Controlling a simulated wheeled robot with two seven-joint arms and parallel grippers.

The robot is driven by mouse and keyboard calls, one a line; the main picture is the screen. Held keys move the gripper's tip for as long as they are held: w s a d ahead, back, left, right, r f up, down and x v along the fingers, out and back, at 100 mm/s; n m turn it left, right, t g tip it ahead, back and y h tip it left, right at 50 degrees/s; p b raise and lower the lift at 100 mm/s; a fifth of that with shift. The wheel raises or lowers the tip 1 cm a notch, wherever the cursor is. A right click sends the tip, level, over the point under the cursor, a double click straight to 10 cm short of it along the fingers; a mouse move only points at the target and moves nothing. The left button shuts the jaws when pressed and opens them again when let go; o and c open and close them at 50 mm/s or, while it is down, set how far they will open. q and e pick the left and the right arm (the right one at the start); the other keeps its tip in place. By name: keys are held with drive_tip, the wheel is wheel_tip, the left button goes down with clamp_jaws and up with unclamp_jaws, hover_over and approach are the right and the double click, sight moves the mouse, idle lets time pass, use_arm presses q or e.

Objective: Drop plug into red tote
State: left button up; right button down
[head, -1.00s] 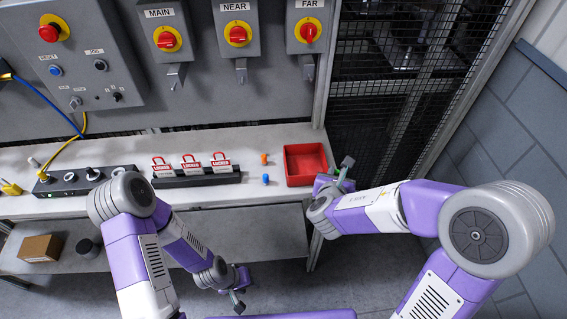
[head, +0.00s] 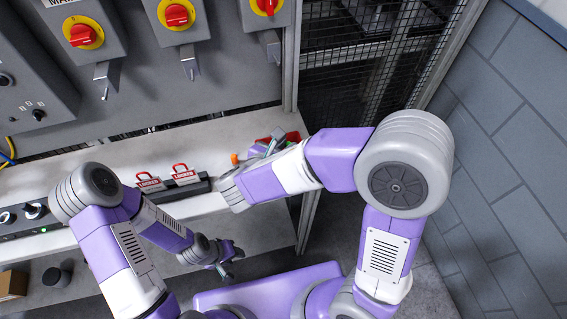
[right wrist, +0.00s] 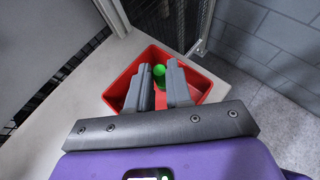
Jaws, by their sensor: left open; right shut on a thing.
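The red tote (right wrist: 121,88) lies under my right gripper (right wrist: 159,68) in the right wrist view. In the head view, only part of the tote (head: 294,136) shows past my right arm. My right gripper is shut on a small green plug (right wrist: 159,72) between its fingertips, and in the picture the plug is over the tote's inside. How high it is above the tote floor is hard to tell. In the head view my right gripper (head: 274,140) is partly hidden by its own arm. My left gripper (head: 228,266) is open and empty, low in front of the bench.
An orange plug (head: 235,158) stands on the bench (head: 215,138) left of the tote. Red lockout tags (head: 184,174) sit on a black rack. A mesh fence (head: 370,60) rises behind the tote's right side. Switch boxes (head: 175,20) hang above the bench.

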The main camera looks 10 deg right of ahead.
wheel_tip(320, 180, down, 3)
drive_tip(key=shift+r+b, duration=0.2)
drive_tip(key=shift+b, duration=0.6)
use_arm(q)
wheel_tip(320, 180, down, 2)
drive_tip(key=shift+f, duration=0.1)
use_arm(e)
drive_tip(key=c, duration=1)
unclamp_jaws()
drive_tip(key=shift+o, duration=0.2)
drive_tip(key=shift+r, duration=0.1)
use_arm(q)
drive_tip(key=shift+r+p, duration=0.85)
drive_tip(key=shift+p, duration=0.1)
use_arm(e)
drive_tip(key=v, duration=0.7)
drive_tip(key=shift+a, duration=0.2)
drive_tip(key=shift+s, duration=0.15)
